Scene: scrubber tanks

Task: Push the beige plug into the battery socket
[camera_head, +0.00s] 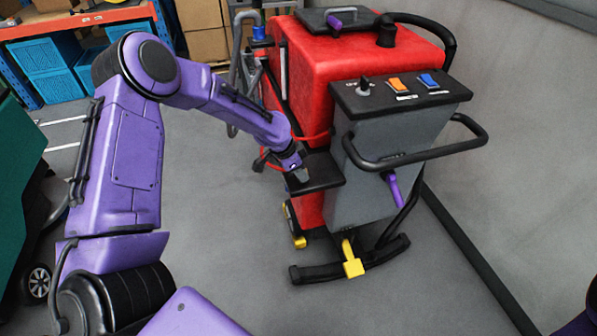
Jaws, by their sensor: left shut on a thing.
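My left gripper (298,170) is at the scrubber machine's (350,65) left side, just over a black ledge (320,172) beside the grey rear panel. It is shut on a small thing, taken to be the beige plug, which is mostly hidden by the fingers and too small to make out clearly. A red cable (312,138) runs close by the gripper along the red body. I cannot make out the battery socket or whether the plug touches it. My right gripper is out of view.
The machine has a black handle bar (425,155), a purple lever (393,188) and a yellow pedal (352,262). A green machine (20,190) stands at the left. Shelving with blue crates (52,68) is behind. The grey floor between is clear.

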